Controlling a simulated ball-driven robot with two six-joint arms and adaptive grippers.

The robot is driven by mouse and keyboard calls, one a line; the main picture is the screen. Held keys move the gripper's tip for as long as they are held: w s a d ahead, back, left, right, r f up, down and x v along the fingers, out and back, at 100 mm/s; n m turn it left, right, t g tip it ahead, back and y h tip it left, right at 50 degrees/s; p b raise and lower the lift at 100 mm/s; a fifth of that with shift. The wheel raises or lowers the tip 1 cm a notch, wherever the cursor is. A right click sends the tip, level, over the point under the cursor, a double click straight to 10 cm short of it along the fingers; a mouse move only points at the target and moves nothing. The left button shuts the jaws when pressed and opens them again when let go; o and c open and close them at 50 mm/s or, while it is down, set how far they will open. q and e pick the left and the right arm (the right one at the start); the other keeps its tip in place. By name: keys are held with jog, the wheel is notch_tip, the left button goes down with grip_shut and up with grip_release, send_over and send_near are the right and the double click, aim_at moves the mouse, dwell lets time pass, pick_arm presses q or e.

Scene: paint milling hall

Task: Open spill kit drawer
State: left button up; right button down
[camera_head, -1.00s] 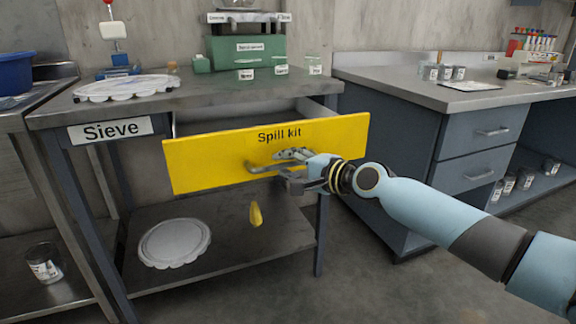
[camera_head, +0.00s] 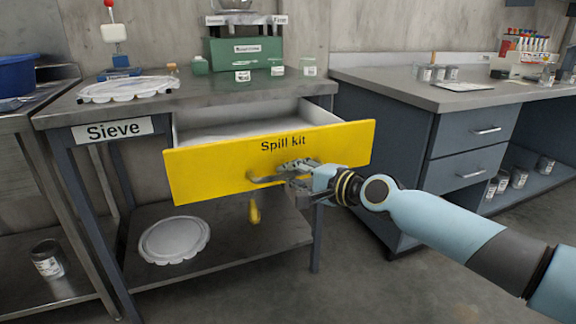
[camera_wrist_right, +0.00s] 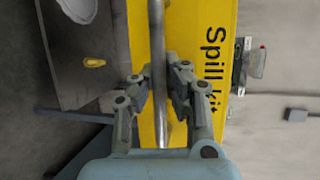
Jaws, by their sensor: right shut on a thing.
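The yellow spill kit drawer (camera_head: 215,167) hangs under the steel table and stands well out from it. Its pale inside shows behind the front and looks empty where I can see it. A grey bar handle (camera_head: 262,178) runs across the front below the words "Spill kit". My right gripper (camera_head: 290,174) is shut on this handle. In the right wrist view the handle (camera_wrist_right: 158,70) passes between the two fingers of my right gripper (camera_wrist_right: 160,90). The gripper and wrist hide the right part of the handle in the head view. My left gripper is not in view.
The steel table (camera_head: 200,98) carries a white lobed tray (camera_head: 125,89) and a green scale (camera_head: 245,52). A lobed plate (camera_head: 174,240) and a yellow object (camera_head: 254,212) are below the drawer. A blue-grey cabinet (camera_head: 385,150) stands close on the right.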

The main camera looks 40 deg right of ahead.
jog(key=shift+s, duration=0.4)
jog(key=shift+w+f, duration=0.2)
jog(key=c, duration=1.6)
grip_release()
jog(key=shift+c, duration=0.2)
jog(key=o, duration=0.3)
jog(key=shift+r, duration=0.1)
jog(key=shift+s, duration=0.1)
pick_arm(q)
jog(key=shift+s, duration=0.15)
pick_arm(e)
jog(key=v, duration=0.7)
jog(key=shift+s, duration=0.15)
jog(key=shift+d, duration=0.1)
